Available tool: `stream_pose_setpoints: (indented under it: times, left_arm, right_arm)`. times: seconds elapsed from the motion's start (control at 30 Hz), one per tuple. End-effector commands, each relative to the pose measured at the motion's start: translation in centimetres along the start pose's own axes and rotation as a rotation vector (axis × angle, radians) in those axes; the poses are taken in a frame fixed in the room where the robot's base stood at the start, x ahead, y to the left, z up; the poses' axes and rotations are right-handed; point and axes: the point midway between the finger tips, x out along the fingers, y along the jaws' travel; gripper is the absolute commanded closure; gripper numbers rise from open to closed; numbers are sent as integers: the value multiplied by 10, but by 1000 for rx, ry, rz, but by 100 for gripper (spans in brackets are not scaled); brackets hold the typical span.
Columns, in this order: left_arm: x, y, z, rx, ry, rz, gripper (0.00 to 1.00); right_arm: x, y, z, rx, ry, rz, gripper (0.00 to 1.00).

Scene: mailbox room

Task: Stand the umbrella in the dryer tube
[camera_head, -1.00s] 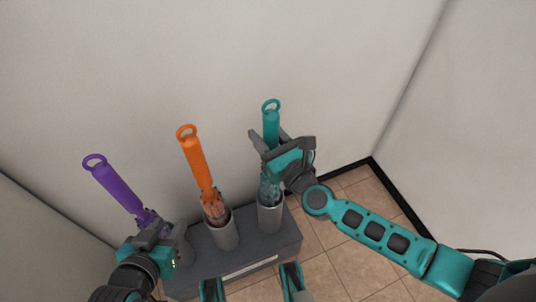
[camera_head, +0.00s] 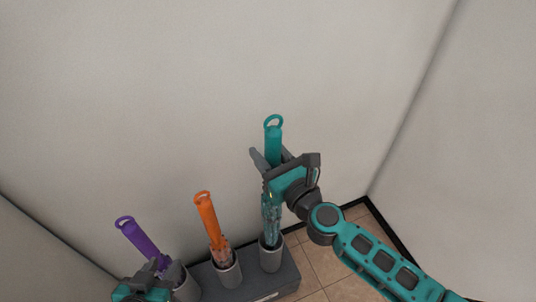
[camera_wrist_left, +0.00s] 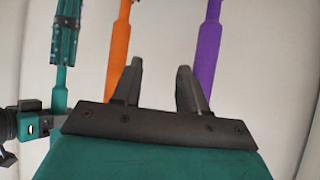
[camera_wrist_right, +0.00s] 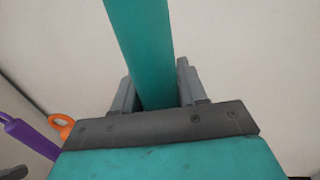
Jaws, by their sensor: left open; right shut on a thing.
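A teal umbrella (camera_head: 273,145) stands roughly upright over the right-hand dryer tube (camera_head: 271,258). Its lower end meets the tube's mouth; how far inside it reaches is hidden. My right gripper (camera_head: 273,160) is shut on it below the ring handle; the right wrist view shows its teal shaft (camera_wrist_right: 140,45) between the fingers. My left gripper (camera_head: 156,268) is open beside the purple umbrella (camera_head: 140,240). In the left wrist view, the left fingers (camera_wrist_left: 157,85) are apart with nothing between them.
An orange umbrella (camera_head: 207,216) stands in the middle tube (camera_head: 229,274). The purple one stands in the left tube (camera_head: 187,288). The tubes are on a dark grey base (camera_head: 284,280) near the wall. Tiled floor (camera_head: 325,262) lies to the right.

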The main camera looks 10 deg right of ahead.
Motion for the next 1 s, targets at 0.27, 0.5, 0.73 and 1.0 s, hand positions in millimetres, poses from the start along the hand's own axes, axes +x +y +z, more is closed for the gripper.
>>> stream_pose_setpoints:
  times: [0.27,0.5,0.73,1.0]
  left_arm:
    - [-16,-7,-14,6,3,-22,57]
    - [-24,-12,-21,7,2,-33,57]
    - [-41,-13,-45,7,4,-37,57]
    - [-52,-12,-58,6,1,-36,57]
  right_arm:
    - [0,0,40,-1,-3,0,100]
    - [0,-1,57,-1,-3,-1,100]
    - [0,-1,86,-1,-2,-2,100]
    - [1,0,112,-2,-6,0,100]
